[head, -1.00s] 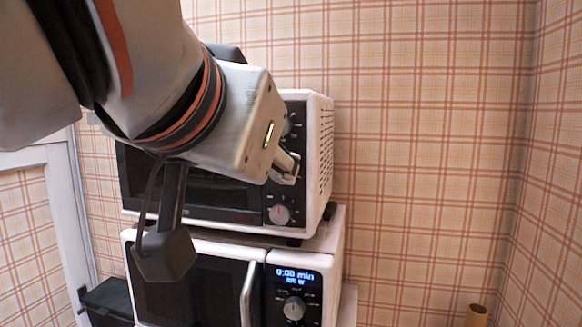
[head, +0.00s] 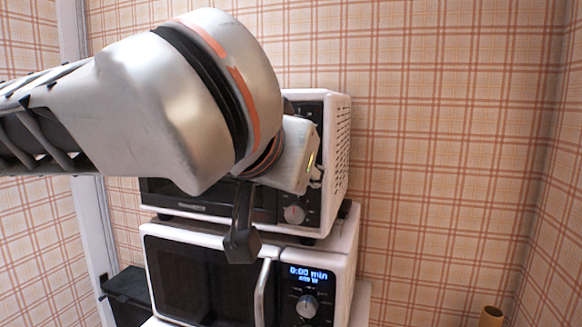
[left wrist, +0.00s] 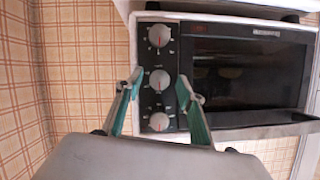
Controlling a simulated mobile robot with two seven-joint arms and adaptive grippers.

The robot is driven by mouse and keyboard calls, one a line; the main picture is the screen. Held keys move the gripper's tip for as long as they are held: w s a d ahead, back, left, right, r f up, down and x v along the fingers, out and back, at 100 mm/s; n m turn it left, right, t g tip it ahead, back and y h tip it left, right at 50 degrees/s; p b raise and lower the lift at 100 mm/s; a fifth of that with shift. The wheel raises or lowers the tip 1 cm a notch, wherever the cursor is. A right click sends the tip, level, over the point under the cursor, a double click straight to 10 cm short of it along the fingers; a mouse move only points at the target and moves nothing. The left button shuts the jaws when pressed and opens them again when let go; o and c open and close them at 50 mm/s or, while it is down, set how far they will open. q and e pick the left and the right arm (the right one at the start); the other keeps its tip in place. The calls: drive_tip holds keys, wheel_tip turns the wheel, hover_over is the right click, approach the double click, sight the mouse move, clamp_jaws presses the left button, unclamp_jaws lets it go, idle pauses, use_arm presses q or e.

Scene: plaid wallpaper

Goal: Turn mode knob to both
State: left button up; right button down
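The white toaster oven (head: 338,150) has a dark control panel with a column of knobs. In the head view its lowest knob (head: 294,214) shows; my arm covers most of the panel above. The left wrist view shows the panel inverted, with a top knob (left wrist: 158,35), a middle knob (left wrist: 159,80) and a bottom knob (left wrist: 158,121). My left gripper (left wrist: 160,86) is open, its green fingers on either side of the middle knob in that view. I cannot tell whether they touch it or how far off the panel is. Knob labels are too small to read. My right gripper is not in view.
The toaster oven stands on a white microwave (head: 205,280) with a lit display (head: 310,274), a knob (head: 307,306) and a handle (head: 262,295). A black box (head: 127,290) is at lower left. The plaid wall is close behind and at right.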

use_arm(q)
clamp_jaws()
